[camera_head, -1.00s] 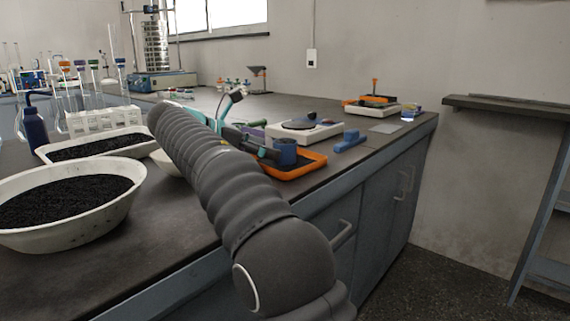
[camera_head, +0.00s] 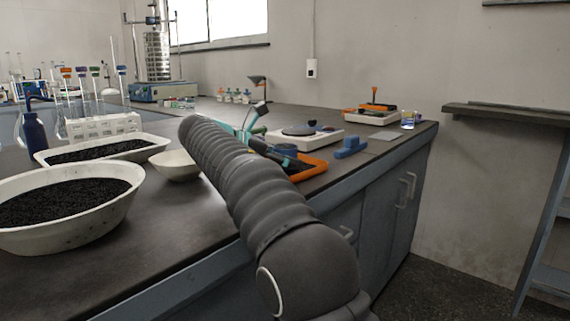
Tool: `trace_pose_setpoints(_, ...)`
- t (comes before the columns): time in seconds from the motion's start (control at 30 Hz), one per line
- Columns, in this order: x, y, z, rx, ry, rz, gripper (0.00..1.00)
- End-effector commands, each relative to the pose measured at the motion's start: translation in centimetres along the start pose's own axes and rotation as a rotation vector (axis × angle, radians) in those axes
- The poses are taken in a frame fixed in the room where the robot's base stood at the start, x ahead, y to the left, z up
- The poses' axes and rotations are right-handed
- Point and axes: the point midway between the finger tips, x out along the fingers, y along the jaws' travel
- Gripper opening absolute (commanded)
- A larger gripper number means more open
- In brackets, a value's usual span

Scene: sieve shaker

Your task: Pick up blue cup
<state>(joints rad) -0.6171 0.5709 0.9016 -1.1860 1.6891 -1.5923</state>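The blue cup (camera_head: 287,149) shows in the head view near the bench's right front edge, at the orange tray (camera_head: 312,167). Only its upper part shows; the rest is hidden behind my gripper and arm. My gripper (camera_head: 277,157), dark with teal parts behind it, is right beside the cup in the picture. My thick grey arm crosses in front, so I cannot tell whether the fingers touch the cup or how far they are apart.
A blue block-like object (camera_head: 351,147) sits right of the tray. A white scale-like device (camera_head: 306,136) stands behind. Left are a small white bowl (camera_head: 176,165), a white tray (camera_head: 152,143) and a large bowl (camera_head: 75,232) of black granules.

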Motion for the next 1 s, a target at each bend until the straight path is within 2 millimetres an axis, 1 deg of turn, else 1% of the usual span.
trace_pose_setpoints(0.03,0.0,0.0,0.0,0.0,0.0,0.0,0.43)
trace_pose_setpoints(0.13,0.0,0.0,0.0,0.0,0.0,0.0,0.18)
trace_pose_setpoints(0.17,0.0,0.0,0.0,0.0,0.0,0.0,0.16)
trace_pose_setpoints(0.43,-0.1,0.0,0.1,0.0,0.0,0.0,0.16)
trace_pose_setpoints(0.57,-0.3,0.0,0.7,0.002,0.0,0.0,0.16)
trace_pose_setpoints(0.67,-0.7,0.1,1.7,0.002,0.0,0.0,0.16)
trace_pose_setpoints(0.83,-1.9,0.2,4.4,0.003,0.0,0.0,0.16)
trace_pose_setpoints(0.93,-0.3,-0.8,6.0,0.004,-0.001,-0.003,0.16)
trace_pose_setpoints(1.0,0.6,-1.4,7.3,0.003,0.0,-0.003,0.16)
